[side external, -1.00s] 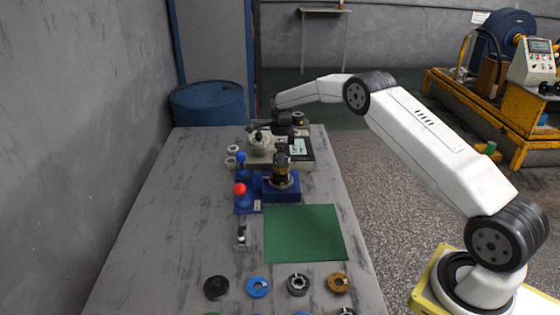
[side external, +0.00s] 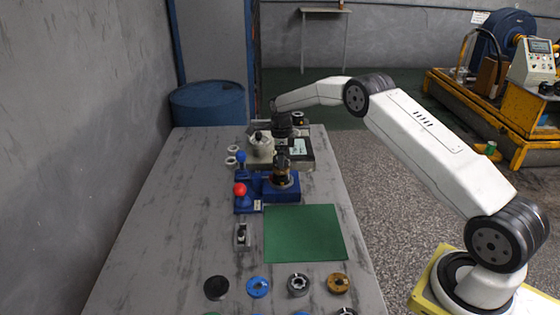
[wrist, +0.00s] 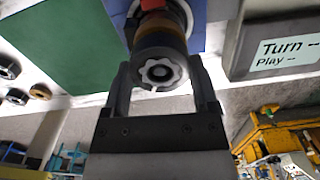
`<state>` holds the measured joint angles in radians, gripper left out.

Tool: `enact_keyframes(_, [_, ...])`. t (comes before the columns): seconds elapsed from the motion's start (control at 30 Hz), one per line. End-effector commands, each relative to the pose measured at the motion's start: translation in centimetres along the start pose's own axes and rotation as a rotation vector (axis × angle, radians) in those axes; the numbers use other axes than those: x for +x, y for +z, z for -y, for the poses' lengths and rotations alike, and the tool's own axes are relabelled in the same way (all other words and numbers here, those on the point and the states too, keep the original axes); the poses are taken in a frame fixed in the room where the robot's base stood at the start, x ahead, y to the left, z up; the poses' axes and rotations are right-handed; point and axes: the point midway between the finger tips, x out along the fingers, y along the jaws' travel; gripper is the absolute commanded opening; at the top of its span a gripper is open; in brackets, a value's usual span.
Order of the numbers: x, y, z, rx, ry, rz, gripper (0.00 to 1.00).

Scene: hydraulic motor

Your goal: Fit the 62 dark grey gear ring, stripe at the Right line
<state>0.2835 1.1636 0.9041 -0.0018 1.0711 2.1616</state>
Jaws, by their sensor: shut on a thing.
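My gripper (side external: 283,160) is at the motor stack on the blue fixture (side external: 284,191). In the wrist view its two fingers (wrist: 163,88) stand either side of a dark ring (wrist: 160,52), shut on it. I take this to be the dark grey gear ring. A pale star-shaped gear (wrist: 160,73) with a dark centre shows inside its opening. A brown layer (wrist: 158,30) shows behind the ring, towards the fixture. I cannot tell whether the ring is seated on it. I cannot make out the stripe or the Right line.
A red knob (side external: 240,189) and a blue knob (side external: 241,157) stand left of the fixture. A grey canister (side external: 262,146) is behind. The green mat (side external: 305,232) in front is bare. Several loose rings, one dark (side external: 217,288) and one blue (side external: 258,287), lie at the front.

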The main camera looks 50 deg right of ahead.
Motion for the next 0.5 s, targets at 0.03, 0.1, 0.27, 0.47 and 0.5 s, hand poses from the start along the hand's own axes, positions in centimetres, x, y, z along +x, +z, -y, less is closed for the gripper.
enact_keyframes(0.03, [-0.01, 0.03, 0.05, 0.000, -0.002, 0.001, 0.00])
enact_keyframes(0.1, [0.08, 0.04, 0.06, 0.000, -0.002, 0.001, 0.00])
enact_keyframes(0.27, [0.30, 0.04, 0.06, 0.000, -0.002, 0.002, 0.00])
enact_keyframes(0.47, [0.53, 0.04, 0.06, 0.000, -0.002, 0.002, 0.00])
enact_keyframes(0.5, [0.56, 0.04, 0.06, 0.000, -0.002, 0.002, 0.00])
